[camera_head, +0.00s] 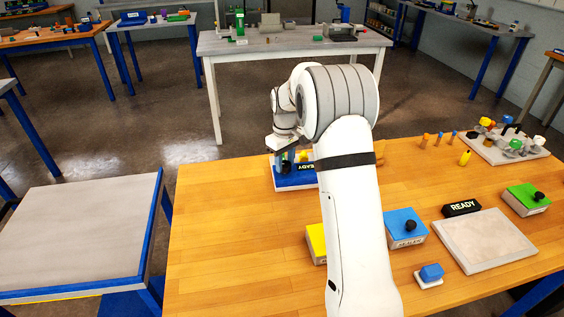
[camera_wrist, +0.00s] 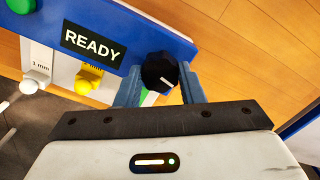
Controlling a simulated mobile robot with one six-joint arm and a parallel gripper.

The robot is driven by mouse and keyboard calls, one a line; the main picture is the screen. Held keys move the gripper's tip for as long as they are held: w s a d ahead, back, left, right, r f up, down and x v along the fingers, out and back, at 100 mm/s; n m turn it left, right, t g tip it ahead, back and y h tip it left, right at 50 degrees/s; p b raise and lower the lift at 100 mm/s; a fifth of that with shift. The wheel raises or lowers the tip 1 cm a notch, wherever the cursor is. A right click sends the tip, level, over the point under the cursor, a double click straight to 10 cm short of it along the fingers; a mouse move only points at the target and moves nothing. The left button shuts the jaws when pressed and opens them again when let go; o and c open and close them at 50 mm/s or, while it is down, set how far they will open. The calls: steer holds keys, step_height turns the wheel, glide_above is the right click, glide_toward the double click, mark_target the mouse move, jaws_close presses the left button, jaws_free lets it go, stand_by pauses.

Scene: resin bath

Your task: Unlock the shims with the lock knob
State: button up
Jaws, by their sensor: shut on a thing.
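The lock knob (camera_wrist: 160,72) is a round black knob with a white mark, on the blue panel (camera_wrist: 125,22) of the shim holder. In the wrist view my gripper (camera_wrist: 162,88) has its two blue-grey fingers on either side of the knob, shut on it. A black READY sign (camera_wrist: 92,45) is on the panel. Shims show beside the sign: one marked 1 mm (camera_wrist: 40,65) and a yellow one (camera_wrist: 88,77). A green shim is partly hidden behind my fingers.
On the wooden table (camera_head: 230,240) stand a yellow box (camera_head: 316,243), a blue box with a black knob (camera_head: 405,228), a green box (camera_head: 526,200), a READY sign (camera_head: 462,208) and a pale slab (camera_head: 482,240). The table's left part is clear.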

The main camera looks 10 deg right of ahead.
mark_target(285, 164)
steer(key=shift+d+r+n, duration=0.1)
steer(key=shift+n, duration=1.1)
steer(key=o, duration=1)
steer(key=shift+r, duration=0.25)
step_height(285, 164, up, 7)
steer(key=shift+r+b, duration=0.1)
steer(key=shift+b, duration=0.2)
